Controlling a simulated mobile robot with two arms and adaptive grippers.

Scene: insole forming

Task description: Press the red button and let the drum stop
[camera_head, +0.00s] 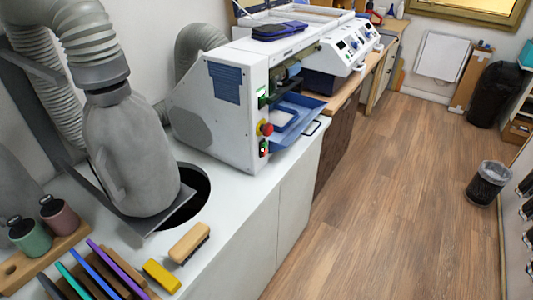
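A red mushroom-shaped button (265,128) on a yellow base sits on the near right edge of the white machine (217,115). Just below it is a small switch panel (264,148) with green and red parts. A drum cannot be made out clearly; the machine's opening on its right side is partly hidden by the housing and dark inside, so I cannot tell whether anything turns. Neither of my grippers is in view, and nothing touches the button.
A blue tray (309,106) juts out from the machine. A grey dust bag (131,150) with hoses stands on the left beside a dark round hole. A wooden brush (189,243) and a yellow block (162,276) lie on the white counter. The wooden floor (400,190) is open at right.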

